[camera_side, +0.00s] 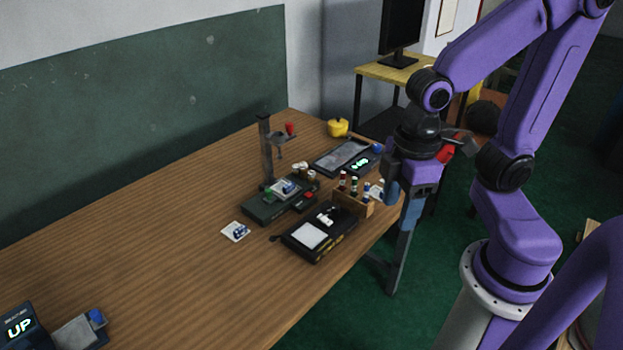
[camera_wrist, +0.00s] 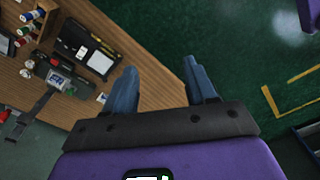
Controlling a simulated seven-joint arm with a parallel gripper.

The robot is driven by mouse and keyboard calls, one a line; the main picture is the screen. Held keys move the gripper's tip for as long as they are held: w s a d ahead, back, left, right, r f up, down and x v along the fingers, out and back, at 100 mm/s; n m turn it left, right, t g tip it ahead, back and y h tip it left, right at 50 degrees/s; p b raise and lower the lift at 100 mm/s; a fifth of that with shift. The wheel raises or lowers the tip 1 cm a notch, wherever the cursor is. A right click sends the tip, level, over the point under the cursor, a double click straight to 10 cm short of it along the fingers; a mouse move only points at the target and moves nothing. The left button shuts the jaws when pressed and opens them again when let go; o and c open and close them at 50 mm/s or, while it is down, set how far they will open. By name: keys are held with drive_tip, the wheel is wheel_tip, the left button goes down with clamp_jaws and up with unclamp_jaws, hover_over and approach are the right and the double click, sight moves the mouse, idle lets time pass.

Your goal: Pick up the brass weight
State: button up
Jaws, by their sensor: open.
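A rounded yellow object with a small knob (camera_side: 338,127) stands near the table's far corner in the side view. It may be the brass weight, but it is too small to be sure. I cannot make it out in the wrist view. My gripper (camera_side: 401,205) hangs at the table's right edge, beyond the wooden rack and apart from the yellow object. In the wrist view my gripper (camera_wrist: 160,84) has its two blue fingers spread wide, with nothing between them but table edge and floor.
A wooden rack with several bottles (camera_side: 352,205) stands nearest my gripper. Beside it are a black box with a white pad (camera_side: 310,236), a press stand (camera_side: 266,155) and a grey tray (camera_side: 340,157). A white card (camera_side: 236,231) lies left. The table's left part (camera_side: 130,260) is mostly clear.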

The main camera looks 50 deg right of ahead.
drive_tip(key=w+m, duration=0.5)
drive_tip(key=w, duration=0.8)
drive_tip(key=m+t+h, duration=0.1)
drive_tip(key=m, duration=0.9)
hover_over(312, 172)
drive_tip(key=s+a, duration=0.1)
drive_tip(key=s, duration=0.1)
wheel_tip(312, 172, down, 9)
drive_tip(key=shift+t, duration=0.3)
drive_tip(key=f, duration=0.5)
drive_tip(key=w+f, duration=0.1)
drive_tip(key=f, duration=0.4)
drive_tip(key=w+f, duration=0.1)
drive_tip(key=f, duration=0.5)
drive_tip(key=shift+d, duration=0.35)
drive_tip(key=shift+r, duration=0.1)
clamp_jaws()
